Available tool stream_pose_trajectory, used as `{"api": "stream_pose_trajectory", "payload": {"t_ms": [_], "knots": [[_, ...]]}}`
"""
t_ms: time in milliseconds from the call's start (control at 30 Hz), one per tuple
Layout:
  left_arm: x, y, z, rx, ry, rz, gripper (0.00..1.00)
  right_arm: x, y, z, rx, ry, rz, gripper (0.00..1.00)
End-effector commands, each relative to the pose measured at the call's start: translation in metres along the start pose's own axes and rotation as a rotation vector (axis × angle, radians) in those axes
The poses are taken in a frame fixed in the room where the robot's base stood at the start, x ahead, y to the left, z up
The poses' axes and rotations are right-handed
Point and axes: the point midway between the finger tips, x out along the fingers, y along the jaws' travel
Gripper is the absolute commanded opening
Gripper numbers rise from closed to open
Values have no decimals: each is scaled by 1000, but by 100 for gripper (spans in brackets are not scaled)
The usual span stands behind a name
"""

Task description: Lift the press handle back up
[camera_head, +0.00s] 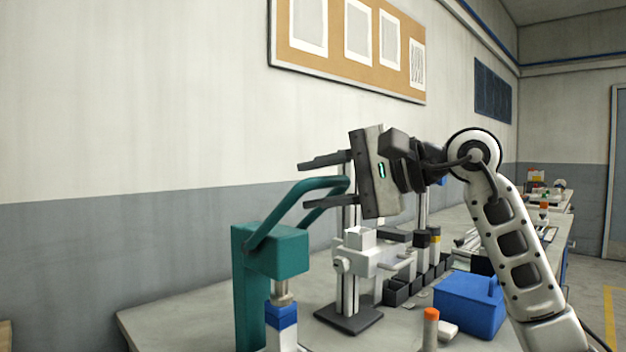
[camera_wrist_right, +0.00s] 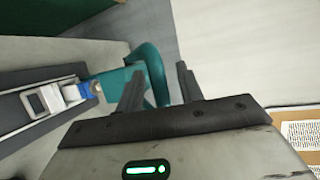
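The teal press (camera_head: 278,252) stands on the bench at the lower left of the head view. Its U-shaped press handle (camera_head: 284,219) slopes up to the right from the press head. My right gripper (camera_head: 302,183) reaches in from the right with its two dark fingers apart, one above and one below the upper end of the handle. In the right wrist view, the curved handle (camera_wrist_right: 156,72) shows between the spread fingers (camera_wrist_right: 160,82). I cannot tell whether either finger touches it. A blue-and-white piece (camera_head: 281,316) sits under the press ram. My left gripper is not in view.
A grey-white stand on a dark base (camera_head: 348,319) is right of the press, under my right gripper. Dark bins, a blue box (camera_head: 470,303) and an orange-topped cylinder (camera_head: 431,328) stand farther right.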

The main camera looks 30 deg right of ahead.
Motion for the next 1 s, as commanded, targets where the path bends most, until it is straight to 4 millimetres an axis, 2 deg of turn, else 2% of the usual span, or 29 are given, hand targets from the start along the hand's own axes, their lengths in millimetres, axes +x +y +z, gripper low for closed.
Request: {"api": "stream_pose_trajectory", "payload": {"t_ms": [133, 433, 567, 800, 1000], "knots": [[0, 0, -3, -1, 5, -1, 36, 10, 0, 0, -1, -1, 0, 37], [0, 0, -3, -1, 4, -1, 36, 12, 0, 0, -1, 0, 0, 37], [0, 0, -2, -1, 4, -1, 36, 12, 0, 0, -1, 0, 0, 1], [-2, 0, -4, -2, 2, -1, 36, 11, -2, 0, 1, 1, 5, 0], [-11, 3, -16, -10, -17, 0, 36, 14, -15, -2, 20, 2, 53, 0]]}}
